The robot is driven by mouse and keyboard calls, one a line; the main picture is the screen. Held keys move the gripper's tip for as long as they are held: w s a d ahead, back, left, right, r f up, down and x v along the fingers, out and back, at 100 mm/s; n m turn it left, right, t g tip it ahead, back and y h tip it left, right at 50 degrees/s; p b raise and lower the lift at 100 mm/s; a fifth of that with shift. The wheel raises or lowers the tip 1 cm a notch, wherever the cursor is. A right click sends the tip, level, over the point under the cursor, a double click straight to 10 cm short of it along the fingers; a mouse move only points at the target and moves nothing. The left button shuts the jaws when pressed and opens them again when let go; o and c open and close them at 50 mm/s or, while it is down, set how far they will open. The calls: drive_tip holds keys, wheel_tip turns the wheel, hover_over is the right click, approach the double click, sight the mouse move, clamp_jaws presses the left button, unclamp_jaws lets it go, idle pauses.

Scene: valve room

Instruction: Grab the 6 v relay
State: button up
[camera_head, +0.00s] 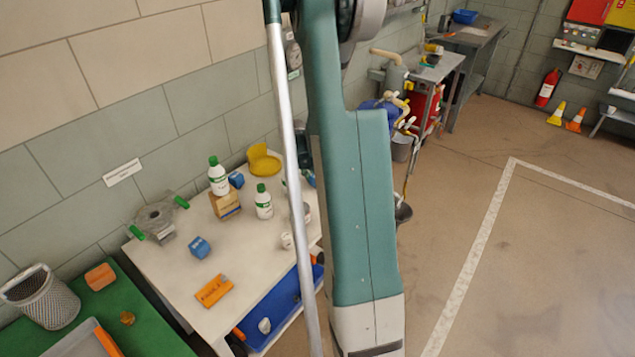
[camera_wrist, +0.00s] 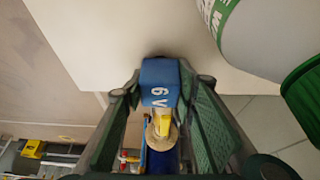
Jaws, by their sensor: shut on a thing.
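The 6 V relay (camera_wrist: 158,78) is a small blue block with white "6 V" lettering, seen in the wrist view. My gripper (camera_wrist: 162,95) has its dark green fingers on both sides of it and is shut on it. The white table surface shows behind the relay; I cannot tell whether the relay touches it. In the head view my arm hides the gripper. Other blue blocks show on the table there, one at the front (camera_head: 200,247) and one by the cardboard box (camera_head: 236,180); their labels are too small to read.
A white bottle with a green cap (camera_wrist: 250,35) stands close to the right of my gripper in the wrist view. The white table (camera_head: 165,275) also holds bottles, a yellow holder (camera_head: 263,162), a grey valve (camera_head: 157,220) and an orange item (camera_head: 214,291). Open floor lies right.

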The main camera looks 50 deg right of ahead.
drive_tip(key=shift+r, duration=0.15)
drive_tip(key=shift+r+p, duration=1.2)
drive_tip(key=shift+r, duration=3.65)
